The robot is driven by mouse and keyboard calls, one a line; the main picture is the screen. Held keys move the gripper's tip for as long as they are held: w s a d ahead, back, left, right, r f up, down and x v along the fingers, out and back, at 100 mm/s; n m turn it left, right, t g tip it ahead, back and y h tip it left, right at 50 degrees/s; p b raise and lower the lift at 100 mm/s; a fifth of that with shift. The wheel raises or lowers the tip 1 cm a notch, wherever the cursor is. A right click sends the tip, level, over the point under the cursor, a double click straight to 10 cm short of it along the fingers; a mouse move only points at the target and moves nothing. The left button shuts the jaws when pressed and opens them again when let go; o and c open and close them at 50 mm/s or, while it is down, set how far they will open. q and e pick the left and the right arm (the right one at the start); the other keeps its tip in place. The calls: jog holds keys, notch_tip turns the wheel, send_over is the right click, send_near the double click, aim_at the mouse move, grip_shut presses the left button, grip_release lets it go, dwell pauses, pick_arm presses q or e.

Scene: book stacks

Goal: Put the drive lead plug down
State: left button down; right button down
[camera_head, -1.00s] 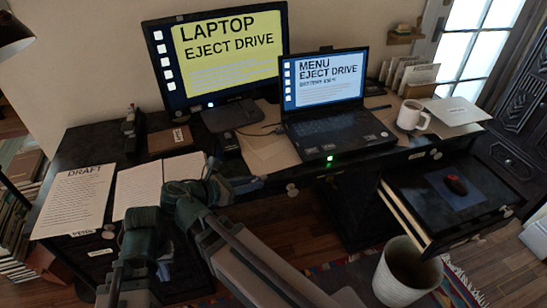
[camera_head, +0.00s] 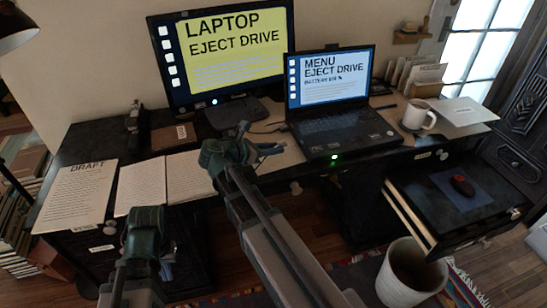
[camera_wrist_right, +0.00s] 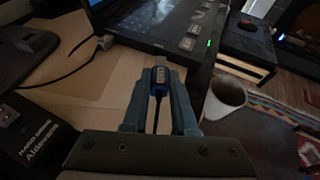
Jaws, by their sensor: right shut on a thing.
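My right gripper (camera_head: 266,152) is over the desk's front part, just left of the laptop (camera_head: 335,127). In the right wrist view the fingers (camera_wrist_right: 160,88) are shut on the blue drive lead plug (camera_wrist_right: 157,83). Its metal end points away from me, toward the laptop's side, and a black lead runs back between the fingers. The black hard drive (camera_wrist_right: 25,135) lies at the left of that view; my right arm hides it in the head view. My left gripper (camera_head: 167,262) is low in front of the desk; its fingers are too unclear to judge.
A monitor (camera_head: 222,52) stands behind the drive area. Another cable end (camera_wrist_right: 104,43) lies near the laptop's left side. Tan paper (camera_wrist_right: 95,80) covers the desk there. A mug (camera_head: 417,116) stands right of the laptop. The right drawer (camera_head: 440,200) is open above a bin (camera_head: 408,275).

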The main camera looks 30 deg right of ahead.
aim_at(274, 164)
jog(key=shift+f+b, duration=1.75)
jog(key=shift+f, duration=0.15)
jog(key=shift+f+b, duration=0.5)
jog(key=shift+b, duration=0.15)
jog(key=c, duration=0.7)
grip_release()
jog(key=shift+r, duration=0.15)
